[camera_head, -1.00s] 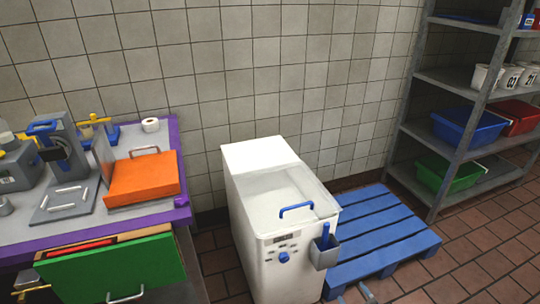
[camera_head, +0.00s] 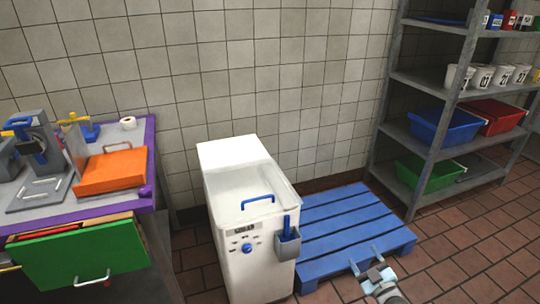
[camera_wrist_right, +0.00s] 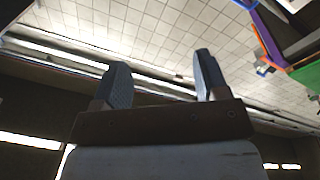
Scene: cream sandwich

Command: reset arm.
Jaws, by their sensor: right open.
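My right gripper (camera_head: 366,262) is at the bottom of the head view, in front of the blue pallet's near edge. Its two fingers are apart with nothing between them. In the right wrist view the same gripper (camera_wrist_right: 160,82) shows both dark fingertips well apart, with tiled wall beyond. My left gripper is in neither view.
A white machine (camera_head: 222,208) with a blue handle stands in the middle, beside a blue pallet (camera_head: 345,222). A purple-edged counter (camera_head: 130,195) with an open green drawer (camera_head: 85,262) is at left. A metal shelf (camera_head: 420,85) with tubs stands right. Brown floor at right is clear.

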